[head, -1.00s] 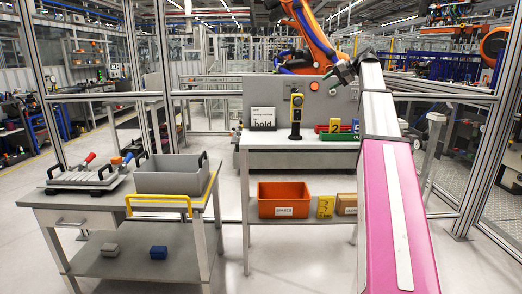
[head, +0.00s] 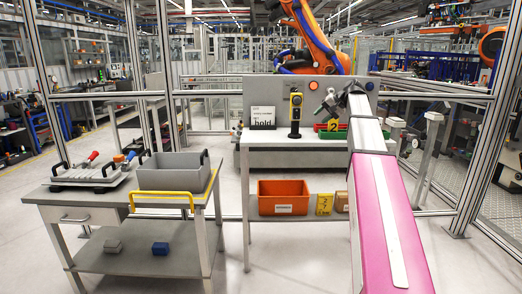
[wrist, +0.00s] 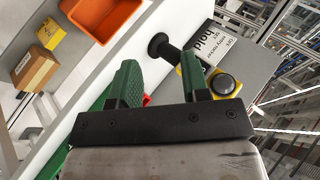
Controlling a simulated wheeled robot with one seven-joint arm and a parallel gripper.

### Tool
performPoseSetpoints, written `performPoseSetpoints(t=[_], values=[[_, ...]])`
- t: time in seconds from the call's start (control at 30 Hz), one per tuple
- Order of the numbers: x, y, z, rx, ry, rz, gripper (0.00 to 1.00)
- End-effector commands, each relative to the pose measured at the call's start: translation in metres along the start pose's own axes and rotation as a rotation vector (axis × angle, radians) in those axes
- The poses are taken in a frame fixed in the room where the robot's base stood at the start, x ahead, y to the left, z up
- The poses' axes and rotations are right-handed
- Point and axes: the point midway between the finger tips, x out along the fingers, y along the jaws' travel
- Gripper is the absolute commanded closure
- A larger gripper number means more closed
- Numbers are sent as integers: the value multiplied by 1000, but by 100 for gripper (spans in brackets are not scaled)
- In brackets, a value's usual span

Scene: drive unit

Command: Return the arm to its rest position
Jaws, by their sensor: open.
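My arm (head: 385,215), with a pink link and grey-white sections, reaches forward from the lower right of the head view. My gripper (head: 326,103) is at its far end, above the back table's right part, near the green and red bins. In the wrist view my gripper (wrist: 160,72) shows two green ridged fingers spread apart with nothing held between them. A yellow and black upright device (head: 295,115) stands left of the gripper in the head view. In the wrist view this device (wrist: 215,78) appears close behind the right finger.
A "hold" sign (head: 263,117) stands on the back table (head: 250,139). A green bin (head: 331,134) lies below my gripper. An orange bin (head: 283,196) and small boxes (head: 324,205) sit on the lower shelf. A grey cart (head: 75,199) with a grey crate (head: 172,178) stands left.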

Motion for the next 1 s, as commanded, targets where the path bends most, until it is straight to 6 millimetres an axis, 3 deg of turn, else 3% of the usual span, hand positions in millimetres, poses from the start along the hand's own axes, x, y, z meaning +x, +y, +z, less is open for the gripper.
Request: performPoseSetpoints(t=[0.2, 0.5, 0.8, 1.0], values=[[82, 65, 60, 16, -35, 119, 57], [176, 150, 155, -1, -93, 304, 57], [239, 225, 263, -62, -168, 489, 57], [263, 268, 338, -125, -226, 608, 57]])
